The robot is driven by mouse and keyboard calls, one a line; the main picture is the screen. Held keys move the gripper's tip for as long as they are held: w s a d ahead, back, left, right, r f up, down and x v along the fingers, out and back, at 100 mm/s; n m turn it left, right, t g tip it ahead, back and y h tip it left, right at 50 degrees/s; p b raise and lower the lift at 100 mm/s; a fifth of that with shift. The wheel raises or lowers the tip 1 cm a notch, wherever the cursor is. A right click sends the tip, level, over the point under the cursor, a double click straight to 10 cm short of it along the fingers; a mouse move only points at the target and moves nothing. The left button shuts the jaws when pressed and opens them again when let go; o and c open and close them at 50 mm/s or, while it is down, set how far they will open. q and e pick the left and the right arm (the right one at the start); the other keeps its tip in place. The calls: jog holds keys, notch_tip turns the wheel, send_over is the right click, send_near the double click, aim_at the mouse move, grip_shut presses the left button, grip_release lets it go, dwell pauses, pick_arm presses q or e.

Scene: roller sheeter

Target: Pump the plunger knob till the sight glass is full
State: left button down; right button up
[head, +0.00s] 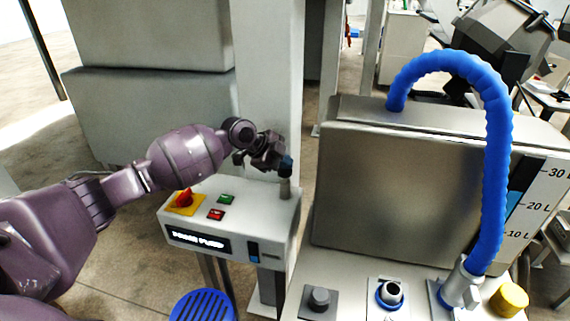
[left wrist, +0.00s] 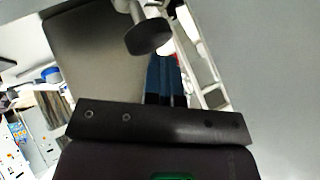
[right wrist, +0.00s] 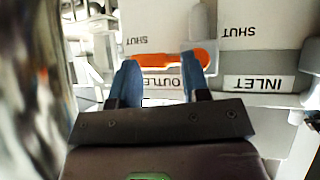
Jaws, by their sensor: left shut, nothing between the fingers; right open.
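The pump box (head: 215,222), lettered POWER PUMP, carries a short upright grey-brown post (head: 285,188) at its right rear corner, which looks like the plunger. My left gripper (head: 286,163) is shut and empty, its blue fingertips just above the post; contact cannot be told. In the left wrist view the shut fingers (left wrist: 164,80) show beside a dark round knob (left wrist: 148,37). A gauge strip (head: 519,185) marked 10, 20 and 30 L shows blue, with a dark upper part. My right gripper (right wrist: 160,85) is open, its fingers either side of an orange handle (right wrist: 168,58) near an OUTLET label.
A red switch (head: 184,199) and green (head: 227,199) and red (head: 216,214) buttons sit on the pump box. A blue hose (head: 495,130) arches over the metal tank (head: 395,190) at right. A yellow knob (head: 510,299) is at the front right. A grey column stands behind the box.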

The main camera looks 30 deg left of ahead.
pick_arm(q)
jog(key=shift+f, duration=0.35)
pick_arm(e)
jog(key=shift+w, duration=0.2)
pick_arm(q)
jog(key=shift+f+b, duration=0.3)
jog(key=shift+f, duration=0.15)
pick_arm(e)
jog(key=shift+s+f, duration=0.4)
jog(key=shift+f, duration=0.05)
pick_arm(q)
jog(key=shift+r, duration=0.15)
pick_arm(e)
jog(key=shift+w+r, duration=0.1)
pick_arm(q)
jog(key=shift+r+p, duration=0.45)
jog(key=shift+r, duration=0.4)
jog(key=shift+r+p, duration=0.35)
jog(key=shift+r, duration=1.1)
pick_arm(e)
jog(key=shift+w+r, duration=0.2)
jog(key=shift+r, duration=0.5)
jog(key=shift+w+r, duration=0.2)
jog(key=shift+r, duration=0.5)
